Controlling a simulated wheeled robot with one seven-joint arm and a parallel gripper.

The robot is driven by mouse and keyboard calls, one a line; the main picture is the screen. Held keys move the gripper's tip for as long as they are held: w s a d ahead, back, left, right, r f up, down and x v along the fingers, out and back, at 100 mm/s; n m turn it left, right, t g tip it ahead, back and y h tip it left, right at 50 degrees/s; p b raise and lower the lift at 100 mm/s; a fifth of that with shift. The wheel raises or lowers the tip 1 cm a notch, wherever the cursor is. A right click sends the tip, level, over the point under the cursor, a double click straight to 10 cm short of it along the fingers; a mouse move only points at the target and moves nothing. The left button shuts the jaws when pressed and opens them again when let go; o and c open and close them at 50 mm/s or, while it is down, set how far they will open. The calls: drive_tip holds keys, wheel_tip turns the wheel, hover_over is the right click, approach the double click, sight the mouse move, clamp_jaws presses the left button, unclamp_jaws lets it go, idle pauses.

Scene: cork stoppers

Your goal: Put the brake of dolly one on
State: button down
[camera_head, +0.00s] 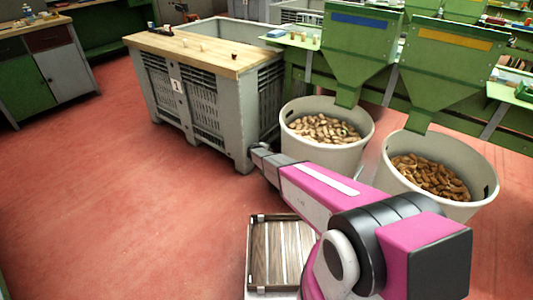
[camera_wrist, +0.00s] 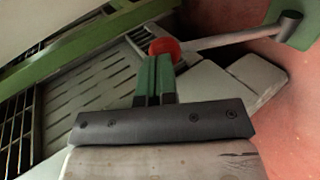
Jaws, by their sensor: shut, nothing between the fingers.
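In the wrist view my gripper (camera_wrist: 156,62) is shut, its two green fingers together and empty. A round red knob (camera_wrist: 165,47) shows just beyond the fingertips; I cannot tell whether they touch it. A grey metal bar (camera_wrist: 235,35) runs from beside the knob to the right and ends in a thick cylindrical tip. In the head view my pink arm reaches forward to the near right corner of a grey slatted crate (camera_head: 215,135) labelled 1. My fingers and the red knob cannot be made out there. No dolly is clearly recognisable.
Two round tubs of corks, a left one (camera_head: 322,155) and a right one (camera_head: 480,208), stand right of my arm under green hoppers (camera_head: 360,45). The red floor (camera_head: 110,190) is clear at left. A wooden-slatted tray (camera_head: 282,290) lies beside my arm.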

drive_tip(key=shift+w+d+f, duration=0.1)
drive_tip(key=shift+w+d, duration=0.15)
drive_tip(key=shift+w, duration=0.1)
drive_tip(key=shift+w+d, duration=0.1)
drive_tip(key=shift+w, duration=0.1)
idle(0.4)
drive_tip(key=shift+s+r, duration=0.25)
drive_tip(key=v, duration=1.4)
drive_tip(key=shift+w+r, duration=0.15)
drive_tip(key=shift+r, duration=0.2)
